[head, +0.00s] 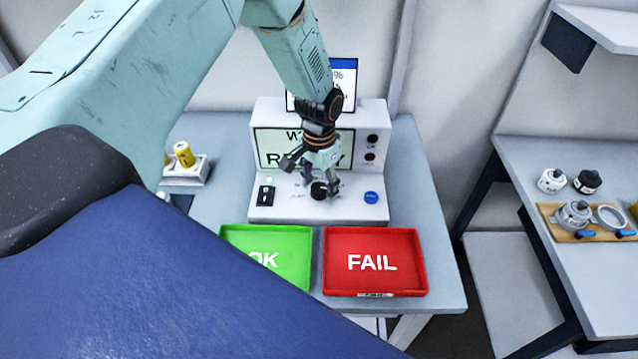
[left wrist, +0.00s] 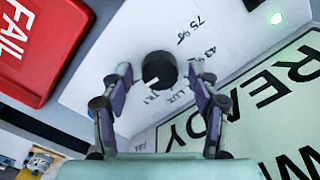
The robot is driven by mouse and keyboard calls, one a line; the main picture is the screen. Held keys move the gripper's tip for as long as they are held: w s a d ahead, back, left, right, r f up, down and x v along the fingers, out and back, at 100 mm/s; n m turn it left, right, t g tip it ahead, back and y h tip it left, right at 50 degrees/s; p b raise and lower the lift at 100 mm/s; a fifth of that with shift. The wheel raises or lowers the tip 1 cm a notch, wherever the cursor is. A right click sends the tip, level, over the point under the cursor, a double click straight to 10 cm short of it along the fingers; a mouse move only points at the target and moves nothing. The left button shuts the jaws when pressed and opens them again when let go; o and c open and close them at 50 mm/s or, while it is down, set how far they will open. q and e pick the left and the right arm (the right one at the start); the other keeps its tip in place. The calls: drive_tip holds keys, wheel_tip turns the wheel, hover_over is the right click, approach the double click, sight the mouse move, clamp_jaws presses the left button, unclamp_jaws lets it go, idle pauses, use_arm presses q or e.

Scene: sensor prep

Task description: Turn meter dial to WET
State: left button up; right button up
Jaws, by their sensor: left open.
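The meter (head: 377,115) is a white box on the bench, with a screen, part hidden by my arm, on which READY shows in the left wrist view (left wrist: 185,132). Its black dial (head: 319,190) sits on the sloped front panel. In the left wrist view the dial (left wrist: 159,70) has a white pointer mark and printed labels around it, small and hard to read. My left gripper (head: 312,180) is open right over the dial. Its two fingers (left wrist: 155,85) stand on either side of the dial, apart from it as far as I can tell. My right gripper is out of view.
A green OK tray (head: 290,240) and a red FAIL tray (head: 400,245) lie in front of the meter. A black switch (head: 266,195) and a blue button (head: 371,197) flank the dial. A yellow cylinder (head: 184,154) stands at left.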

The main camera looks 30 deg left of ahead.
sight(319, 188)
use_arm(q)
wheel_tip(319, 188, up, 12)
idle(0.4)
drive_tip(key=shift+s+f, duration=0.1)
drive_tip(key=shift+f, duration=0.05)
idle(0.4)
